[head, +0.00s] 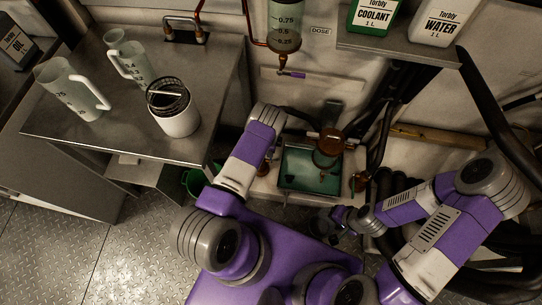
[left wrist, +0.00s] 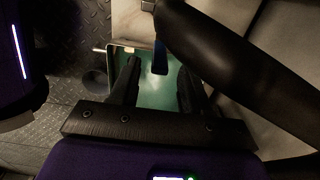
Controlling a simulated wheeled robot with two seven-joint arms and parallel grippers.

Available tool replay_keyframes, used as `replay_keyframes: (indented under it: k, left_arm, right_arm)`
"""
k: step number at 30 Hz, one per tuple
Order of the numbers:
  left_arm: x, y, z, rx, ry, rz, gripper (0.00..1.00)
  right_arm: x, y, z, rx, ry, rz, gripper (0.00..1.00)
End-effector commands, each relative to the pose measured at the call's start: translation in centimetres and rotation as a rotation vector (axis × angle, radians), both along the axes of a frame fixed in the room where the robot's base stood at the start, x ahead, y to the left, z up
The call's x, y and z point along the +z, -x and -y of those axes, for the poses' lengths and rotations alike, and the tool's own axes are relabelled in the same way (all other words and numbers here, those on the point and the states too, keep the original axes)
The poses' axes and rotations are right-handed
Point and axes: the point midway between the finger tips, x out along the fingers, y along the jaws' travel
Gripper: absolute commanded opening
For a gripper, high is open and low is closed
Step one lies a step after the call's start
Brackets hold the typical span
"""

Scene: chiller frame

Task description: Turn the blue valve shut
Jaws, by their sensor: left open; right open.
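In the left wrist view a flat blue handle (left wrist: 160,58), which looks like the blue valve's lever, shows beyond and between the fingertips of my left gripper (left wrist: 158,78). The fingers are open and nothing is seen held. I cannot tell how far the handle lies past them. In the head view my left gripper cannot be made out past the forearm. My right gripper (head: 326,222) is open and low, in front of the green tray (head: 300,181). A small purple-blue handle (head: 292,74) sits under the dosing cylinder; I cannot tell whether it is the same handle.
The dosing cylinder (head: 287,24) hangs on the back wall. A steel bench (head: 120,125) at left holds jugs and a white canister (head: 178,115). A shelf (head: 400,48) carries coolant and water bottles. A thick black hose (left wrist: 225,55) crosses close to my left fingers.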

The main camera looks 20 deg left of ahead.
Motion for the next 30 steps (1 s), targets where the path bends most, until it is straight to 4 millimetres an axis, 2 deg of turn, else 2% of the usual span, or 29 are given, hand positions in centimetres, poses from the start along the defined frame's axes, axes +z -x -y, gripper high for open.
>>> replay_keyframes:
  k: [1,3,12,25,30]
  left_arm:
    - [-1.3,0.1,0.0,0.000,-0.001,-0.001,0.47]
    - [-2.4,0.1,0.0,0.000,-0.001,-0.001,0.47]
    - [-5.6,0.1,0.0,0.002,-0.001,0.000,0.47]
    - [-6.1,0.0,0.0,0.003,0.000,0.000,0.47]
    - [-6.1,0.0,0.0,0.003,0.000,0.000,0.21]
  right_arm:
    - [-1.0,0.0,0.0,0.000,0.000,0.000,0.75]
    - [-1.8,0.0,0.0,0.000,0.000,0.000,0.75]
    - [-4.2,0.0,0.0,0.000,0.000,0.000,0.75]
    - [-4.5,0.0,0.0,0.000,0.000,0.000,0.75]
    - [-4.5,0.0,0.0,0.000,0.000,0.000,0.75]
